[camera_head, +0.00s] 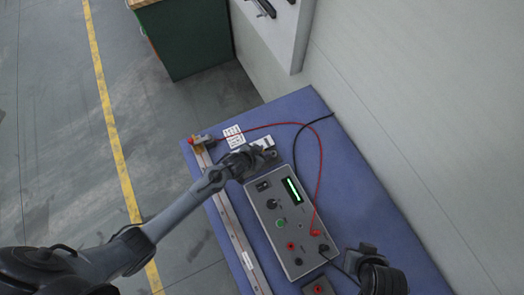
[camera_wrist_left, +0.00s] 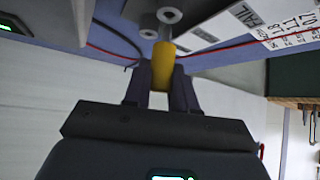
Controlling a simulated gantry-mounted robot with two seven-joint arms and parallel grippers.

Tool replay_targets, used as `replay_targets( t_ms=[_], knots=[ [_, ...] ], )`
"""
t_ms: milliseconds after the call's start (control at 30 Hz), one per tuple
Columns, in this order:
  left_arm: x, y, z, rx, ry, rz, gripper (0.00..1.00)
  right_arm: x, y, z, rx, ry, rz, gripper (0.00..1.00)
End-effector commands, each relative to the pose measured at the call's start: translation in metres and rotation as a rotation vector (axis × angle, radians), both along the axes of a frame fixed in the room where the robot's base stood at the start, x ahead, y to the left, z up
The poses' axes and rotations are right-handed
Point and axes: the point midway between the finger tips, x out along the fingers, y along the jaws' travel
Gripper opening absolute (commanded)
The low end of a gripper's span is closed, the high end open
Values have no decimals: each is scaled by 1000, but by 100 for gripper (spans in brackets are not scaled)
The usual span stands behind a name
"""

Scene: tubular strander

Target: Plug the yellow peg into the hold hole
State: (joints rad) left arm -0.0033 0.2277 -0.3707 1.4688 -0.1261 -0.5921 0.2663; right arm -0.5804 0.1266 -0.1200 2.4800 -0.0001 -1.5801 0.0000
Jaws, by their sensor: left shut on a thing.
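My left gripper (camera_head: 266,153) is over the blue table beside a small pale block (camera_head: 265,142). In the left wrist view its two dark fingers (camera_wrist_left: 160,85) are shut on the upright yellow peg (camera_wrist_left: 163,66). The peg is hidden in the head view. My right gripper (camera_head: 372,268) is at the lower right, its fingers unclear.
A grey control box (camera_head: 292,222) with a green display lies below the left gripper. A red cable (camera_head: 320,160) and a black cable (camera_head: 297,140) cross the blue table (camera_head: 345,170). A white label (camera_head: 234,136) and a red-tipped fixture (camera_head: 196,141) are at the table's far left.

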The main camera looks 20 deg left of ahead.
Motion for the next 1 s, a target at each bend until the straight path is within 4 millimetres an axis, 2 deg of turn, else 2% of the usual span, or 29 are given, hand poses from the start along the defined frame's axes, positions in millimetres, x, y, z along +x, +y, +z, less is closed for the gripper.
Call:
replay_targets(
  t_ms=[1000],
  knots=[
    [0,0,-19,0,0,0,0,0,2,-12,10,1,-6,43]
  ],
)
